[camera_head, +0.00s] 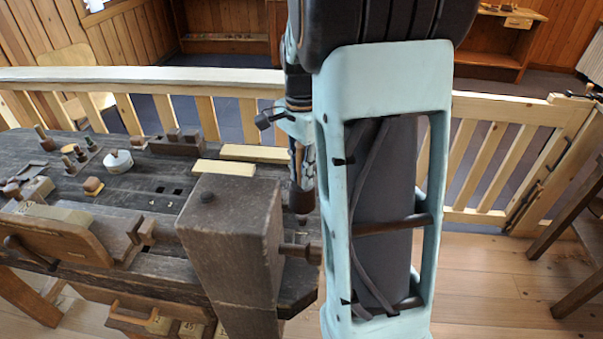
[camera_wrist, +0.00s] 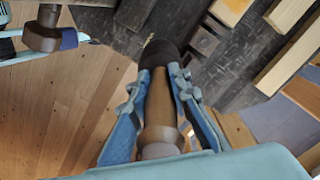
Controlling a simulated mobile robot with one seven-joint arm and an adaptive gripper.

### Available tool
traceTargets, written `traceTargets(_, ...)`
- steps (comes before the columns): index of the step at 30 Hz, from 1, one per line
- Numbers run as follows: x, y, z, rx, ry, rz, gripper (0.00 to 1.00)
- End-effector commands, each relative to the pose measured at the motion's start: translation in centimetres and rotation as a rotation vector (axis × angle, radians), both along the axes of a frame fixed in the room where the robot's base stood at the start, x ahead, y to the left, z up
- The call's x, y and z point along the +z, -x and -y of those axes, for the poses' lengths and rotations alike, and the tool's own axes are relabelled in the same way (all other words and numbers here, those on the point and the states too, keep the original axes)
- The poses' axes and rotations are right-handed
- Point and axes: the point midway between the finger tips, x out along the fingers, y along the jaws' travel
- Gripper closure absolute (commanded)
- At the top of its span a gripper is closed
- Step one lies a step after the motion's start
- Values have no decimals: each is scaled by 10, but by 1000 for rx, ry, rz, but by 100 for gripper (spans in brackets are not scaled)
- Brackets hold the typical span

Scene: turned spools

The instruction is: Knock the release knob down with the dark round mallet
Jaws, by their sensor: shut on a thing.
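My gripper (camera_wrist: 160,76) is shut on the mallet (camera_wrist: 159,103), its two blue fingers on either side of the brown turned body. The mallet's dark round end (camera_wrist: 160,52) points away from the wrist. In the head view the mallet (camera_head: 302,198) hangs below my gripper, just right of the big wooden post (camera_head: 228,245) of the bench, apart from its top. My arm hides part of the bench's right end.
The dark workbench (camera_head: 165,185) holds pale wood strips (camera_head: 223,168), a white lidded pot (camera_head: 118,161) and several small turned pieces. A brown spindle (camera_head: 300,251) sticks out right of the post. A wooden railing (camera_head: 190,82) runs behind.

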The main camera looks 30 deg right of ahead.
Motion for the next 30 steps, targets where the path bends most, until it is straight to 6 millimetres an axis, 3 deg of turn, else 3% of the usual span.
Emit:
traceTargets(11, -3, 0, 0, 0, 0, 0, 100)
traceTargets(20, -38, 0, 0, 0, -1, -1, 100)
traceTargets(30, -29, 0, 0, 0, 0, 0, 100)
